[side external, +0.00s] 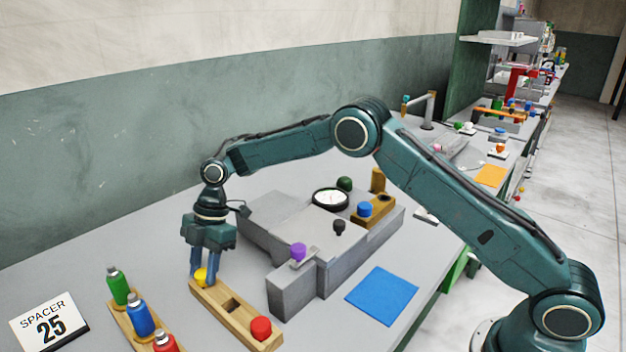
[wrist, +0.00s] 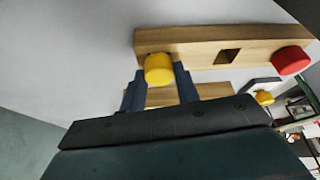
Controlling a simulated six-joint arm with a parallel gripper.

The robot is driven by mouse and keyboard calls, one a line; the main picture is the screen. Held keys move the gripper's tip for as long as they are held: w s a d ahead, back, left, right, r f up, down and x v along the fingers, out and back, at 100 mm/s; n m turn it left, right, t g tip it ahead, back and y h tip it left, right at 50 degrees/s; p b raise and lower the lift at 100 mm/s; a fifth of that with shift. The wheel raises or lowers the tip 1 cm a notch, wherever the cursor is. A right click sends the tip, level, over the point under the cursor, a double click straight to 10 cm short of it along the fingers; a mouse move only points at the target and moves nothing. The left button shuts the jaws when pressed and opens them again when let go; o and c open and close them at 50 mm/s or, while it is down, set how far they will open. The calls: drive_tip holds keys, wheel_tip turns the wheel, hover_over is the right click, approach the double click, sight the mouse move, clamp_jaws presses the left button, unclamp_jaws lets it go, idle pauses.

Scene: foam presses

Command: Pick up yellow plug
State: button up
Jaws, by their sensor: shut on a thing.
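The yellow plug (side external: 201,275) is at the left end of a wooden block (side external: 238,317). My gripper (side external: 205,270) points down over that end, its blue fingers shut on the plug. In the wrist view the yellow plug (wrist: 158,69) sits between the two fingertips (wrist: 159,78), in front of the wooden block (wrist: 185,42). I cannot tell whether its lower part is still in the block. The block's middle has an empty square hole (wrist: 228,57). A red plug (side external: 261,327) sits at the other end.
A rack with green (side external: 118,286), blue (side external: 140,314) and red bottles stands at the front left, near a "SPACER 25" card (side external: 49,324). A grey press (side external: 290,285) with a purple knob (side external: 298,252) stands close right of my gripper. A blue mat (side external: 382,295) lies clear.

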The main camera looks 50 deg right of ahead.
sight(205, 271)
drive_tip(key=shift+r, duration=0.1)
wheel_tip(205, 271, up, 10)
idle(0.9)
idle(0.5)
drive_tip(key=d+r+m, duration=0.2)
drive_tip(key=d, duration=1.3)
drive_tip(key=s+d+r+m, duration=0.1)
drive_tip(key=s+d, duration=0.4)
drive_tip(key=d, duration=0.5)
drive_tip(key=s+d+r+m+t, duration=0.1)
drive_tip(key=s+d, duration=0.4)
drive_tip(key=d, duration=0.5)
drive_tip(key=s+d+r+m+t, duration=0.1)
drive_tip(key=s+d+m, duration=0.1)
drive_tip(key=s+d, duration=0.3)
drive_tip(key=d, duration=0.4)
drive_tip(key=shift+s+d+r, duration=0.3)
drive_tip(key=shift+s+d, duration=0.1)
drive_tip(key=shift+f, duration=0.1)
drive_tip(key=shift+f, duration=2.8)
